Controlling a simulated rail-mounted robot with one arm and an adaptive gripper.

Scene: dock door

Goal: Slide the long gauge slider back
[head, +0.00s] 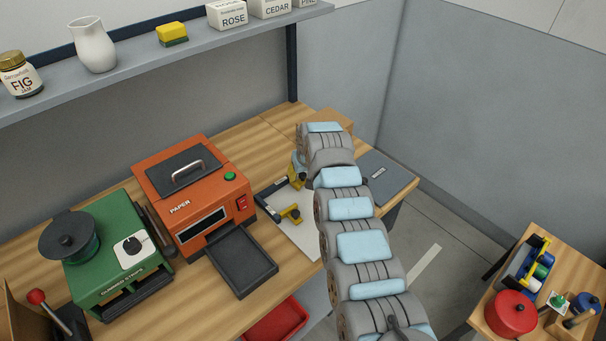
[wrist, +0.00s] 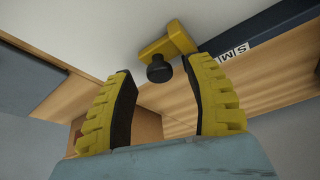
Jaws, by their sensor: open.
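In the wrist view a yellow slider (wrist: 168,42) with a black knob (wrist: 159,70) sits against a dark gauge bar (wrist: 240,46) marked S and M. My gripper (wrist: 157,70) is open, with one ribbed yellow finger on each side of the knob in the picture; I see no clear contact. In the head view the dark gauge (head: 270,188) is L-shaped on the wooden bench. A yellow slider (head: 291,214) shows on its near arm. My gripper (head: 296,177) is at the far arm, partly hidden by my wrist, and yellow parts there are hard to tell apart.
A white sheet (head: 303,236) lies by the gauge. The orange paper machine (head: 190,185) with its dark tray (head: 240,262) stands to the left, the green machine (head: 110,240) beyond it. A grey flat board (head: 385,178) lies right of my arm. A shelf (head: 130,75) runs above.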

